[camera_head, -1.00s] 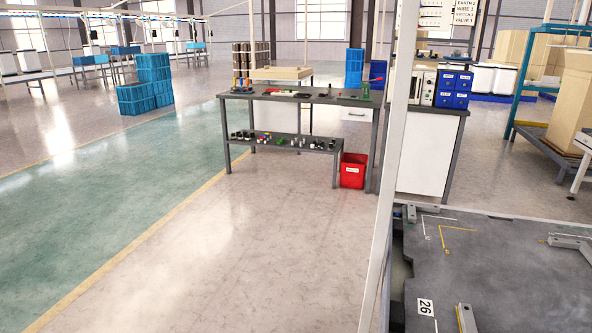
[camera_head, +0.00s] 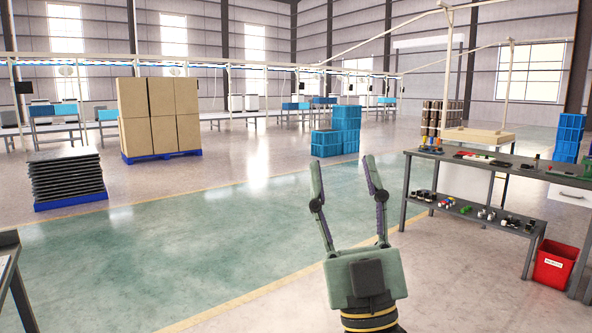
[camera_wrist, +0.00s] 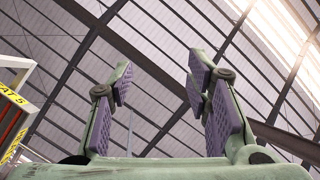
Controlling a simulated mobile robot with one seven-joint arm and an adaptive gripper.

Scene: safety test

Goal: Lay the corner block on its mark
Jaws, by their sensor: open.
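My gripper (camera_head: 343,180) points upward in the middle of the head view, with its two fingers spread apart and nothing between them. It also shows in the wrist view (camera_wrist: 158,85), open and empty against the roof beams. I cannot make out a corner block or its mark in either view now. A workbench (camera_head: 425,158) stands to the right of my gripper, with several small objects on its top and lower shelf, too small to tell apart.
A red bin (camera_head: 553,265) stands on the floor by the workbench. Stacked cartons (camera_head: 160,115), a pile of dark sheets (camera_head: 66,178) and blue crates (camera_head: 340,130) stand farther back. A dark table edge (camera_head: 10,262) shows at far left. The green floor lane (camera_head: 200,240) is clear.

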